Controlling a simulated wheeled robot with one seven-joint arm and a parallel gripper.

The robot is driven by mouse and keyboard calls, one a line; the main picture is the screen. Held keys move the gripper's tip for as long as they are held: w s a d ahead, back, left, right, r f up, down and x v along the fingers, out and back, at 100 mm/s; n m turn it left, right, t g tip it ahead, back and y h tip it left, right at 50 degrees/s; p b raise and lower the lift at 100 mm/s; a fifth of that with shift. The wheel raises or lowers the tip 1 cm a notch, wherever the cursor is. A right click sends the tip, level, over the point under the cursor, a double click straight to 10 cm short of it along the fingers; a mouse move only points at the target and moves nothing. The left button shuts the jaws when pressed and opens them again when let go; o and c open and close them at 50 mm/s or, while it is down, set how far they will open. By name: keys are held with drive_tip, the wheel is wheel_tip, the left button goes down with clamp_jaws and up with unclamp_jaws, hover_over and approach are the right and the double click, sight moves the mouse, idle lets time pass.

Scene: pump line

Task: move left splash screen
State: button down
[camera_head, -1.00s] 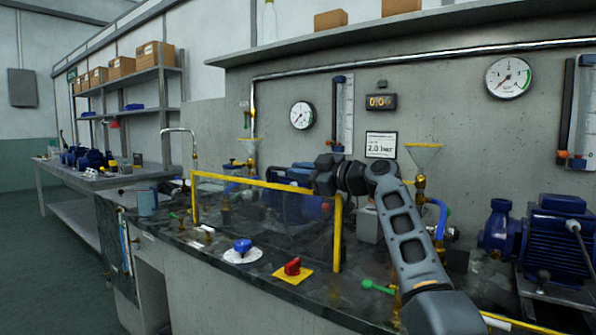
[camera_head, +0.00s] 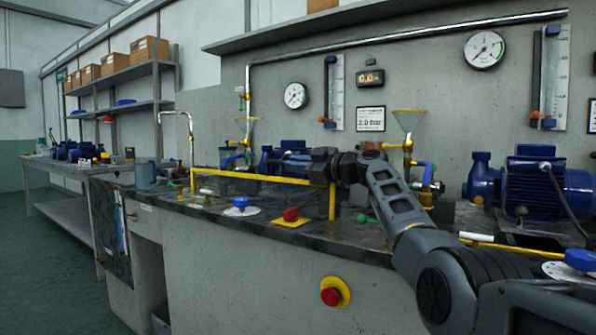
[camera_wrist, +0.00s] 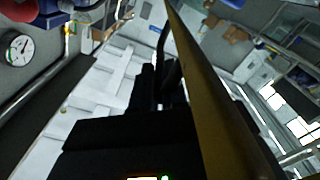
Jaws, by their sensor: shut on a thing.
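The left splash screen (camera_head: 262,178) is a clear panel in a yellow frame. It stands upright along the front part of the dark bench top (camera_head: 370,236). My gripper (camera_head: 322,168) is shut on the frame near its upper right corner and hides that corner in the head view. In the wrist view the yellow bar (camera_wrist: 205,90) runs steeply past the black jaws (camera_wrist: 160,95); the exact contact is hard to see there.
A blue knob (camera_head: 241,203) and a red knob (camera_head: 290,214) sit in front of the screen. A yellow funnel (camera_head: 408,122) and blue pump (camera_head: 540,190) stand to the right. A grey cup (camera_head: 145,176) is at the left. A red stop button (camera_head: 331,297) is on the bench front.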

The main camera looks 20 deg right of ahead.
drive_tip(key=shift+f, duration=0.25)
idle(0.3)
drive_tip(key=c, duration=1.2)
unclamp_jaws()
drive_tip(key=shift+o, duration=0.2)
